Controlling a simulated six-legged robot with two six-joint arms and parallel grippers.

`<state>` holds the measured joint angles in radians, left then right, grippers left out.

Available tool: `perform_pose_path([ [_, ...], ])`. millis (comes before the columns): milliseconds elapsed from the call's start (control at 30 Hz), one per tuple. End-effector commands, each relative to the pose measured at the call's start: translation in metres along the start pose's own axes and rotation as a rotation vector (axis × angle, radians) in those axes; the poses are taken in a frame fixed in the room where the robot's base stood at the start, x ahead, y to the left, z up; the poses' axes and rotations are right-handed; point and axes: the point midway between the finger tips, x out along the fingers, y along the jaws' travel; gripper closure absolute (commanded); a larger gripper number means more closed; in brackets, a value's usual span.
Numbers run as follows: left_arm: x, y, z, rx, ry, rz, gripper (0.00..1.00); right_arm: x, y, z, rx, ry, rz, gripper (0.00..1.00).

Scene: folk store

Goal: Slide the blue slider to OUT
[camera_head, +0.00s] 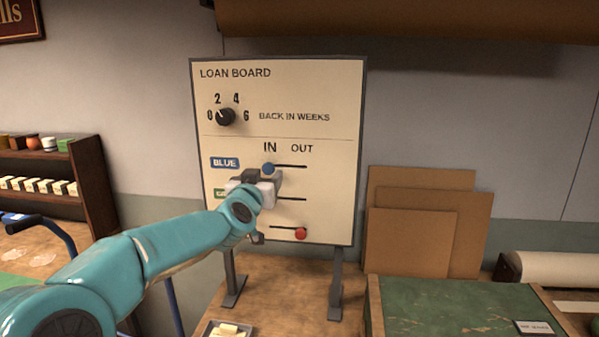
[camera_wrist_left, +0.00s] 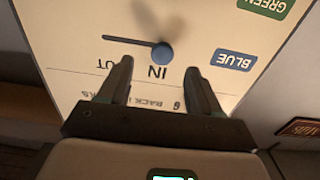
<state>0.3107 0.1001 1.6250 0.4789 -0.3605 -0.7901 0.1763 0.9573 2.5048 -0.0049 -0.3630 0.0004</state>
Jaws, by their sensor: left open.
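The loan board (camera_head: 300,90) stands upright on two legs. Its blue slider (camera_head: 268,168) is a round knob at the left end of its slot, under the word IN; OUT is to the right. My left gripper (camera_head: 264,177) is open in front of the board, just below the blue slider, and covers part of the row beneath. In the left wrist view, which is upside down, the blue slider (camera_wrist_left: 162,53) lies just beyond the gap between the open fingertips (camera_wrist_left: 157,68). I cannot tell whether they touch the knob. My right gripper is not in view.
A red slider (camera_head: 301,234) is at the right end of the lowest slot; the green slider is hidden behind my gripper. A dial (camera_head: 226,117) is above. Brown panels (camera_head: 415,240) and a green-topped chest (camera_head: 450,306) stand to the right. A small tray (camera_head: 229,331) is at the front.

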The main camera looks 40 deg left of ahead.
Motion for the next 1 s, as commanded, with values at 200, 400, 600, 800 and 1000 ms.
perform_pose_path([
  [200, 0.029, -0.001, 0.0, 0.0, -0.001, -0.001, 0.36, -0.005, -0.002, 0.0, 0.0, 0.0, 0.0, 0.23],
  [400, 0.054, 0.0, -0.001, -0.001, -0.002, -0.001, 0.36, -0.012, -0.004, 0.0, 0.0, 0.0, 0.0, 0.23],
  [600, 0.059, -0.002, 0.001, -0.001, -0.001, -0.002, 0.36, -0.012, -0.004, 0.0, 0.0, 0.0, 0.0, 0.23],
  [800, 0.059, -0.003, 0.001, 0.0, 0.0, -0.001, 0.36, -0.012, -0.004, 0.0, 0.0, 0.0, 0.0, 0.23],
  [1000, 0.059, -0.003, 0.001, 0.0, 0.0, -0.002, 0.79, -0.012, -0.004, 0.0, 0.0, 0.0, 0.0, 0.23],
])
